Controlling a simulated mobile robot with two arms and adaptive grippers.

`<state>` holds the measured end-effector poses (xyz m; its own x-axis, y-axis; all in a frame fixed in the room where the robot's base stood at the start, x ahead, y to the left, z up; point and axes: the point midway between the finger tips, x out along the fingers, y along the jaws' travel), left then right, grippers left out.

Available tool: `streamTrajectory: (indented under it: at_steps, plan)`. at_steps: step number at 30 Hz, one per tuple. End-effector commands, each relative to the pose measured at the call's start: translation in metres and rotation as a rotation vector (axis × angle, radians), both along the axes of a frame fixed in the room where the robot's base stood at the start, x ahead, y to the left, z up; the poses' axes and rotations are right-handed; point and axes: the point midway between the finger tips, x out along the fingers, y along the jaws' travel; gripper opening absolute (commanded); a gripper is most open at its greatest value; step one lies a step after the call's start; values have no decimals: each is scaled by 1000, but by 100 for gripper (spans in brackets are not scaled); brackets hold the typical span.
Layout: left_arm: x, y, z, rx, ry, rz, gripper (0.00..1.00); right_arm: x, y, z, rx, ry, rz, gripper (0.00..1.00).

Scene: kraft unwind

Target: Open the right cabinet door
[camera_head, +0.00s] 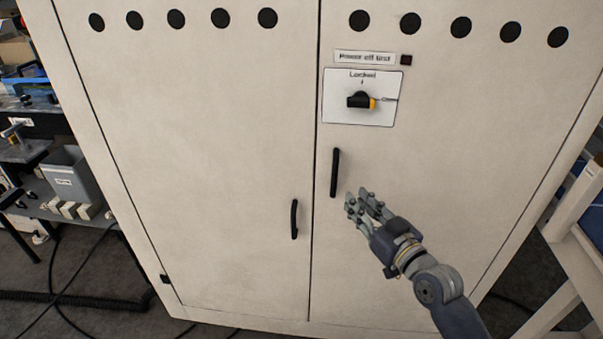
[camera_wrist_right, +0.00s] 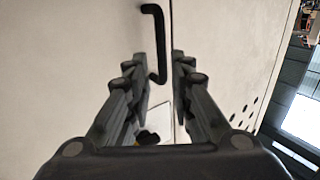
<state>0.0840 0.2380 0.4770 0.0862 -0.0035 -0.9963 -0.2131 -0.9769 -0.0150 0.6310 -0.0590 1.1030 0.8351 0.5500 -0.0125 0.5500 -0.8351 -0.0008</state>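The right cabinet door (camera_head: 450,150) is cream and flush with the left door at the seam, so it looks shut. Its black bar handle (camera_head: 335,172) stands upright near the seam. My right gripper (camera_head: 358,199) is just right of the handle's lower end, its fingers apart and empty. In the right wrist view, the same handle (camera_wrist_right: 156,40) shows beyond and between the open fingertips; no contact is clear. A black knob with a yellow part (camera_head: 362,101) sits on a white plate marked "Locked" above the handle. My left gripper is not in view.
The left cabinet door (camera_head: 210,140) has its own black handle (camera_head: 294,219). A shelf with a grey bin (camera_head: 70,174) stands at left, with cables on the floor. A pale frame (camera_head: 575,205) stands close by the cabinet's right side.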

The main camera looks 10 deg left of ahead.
Motion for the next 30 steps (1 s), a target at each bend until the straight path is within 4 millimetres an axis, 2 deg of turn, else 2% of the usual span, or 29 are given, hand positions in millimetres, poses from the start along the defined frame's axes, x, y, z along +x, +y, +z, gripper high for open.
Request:
streamTrajectory:
  at_steps: [1,5,21,30]
  plan:
    - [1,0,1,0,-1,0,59,0,2,6,1,-9,6,21]
    - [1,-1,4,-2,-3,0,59,6,7,9,6,-12,9,21]
    - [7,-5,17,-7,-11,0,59,76,54,8,5,-12,7,21]
    - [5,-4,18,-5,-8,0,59,89,62,7,3,-12,6,21]
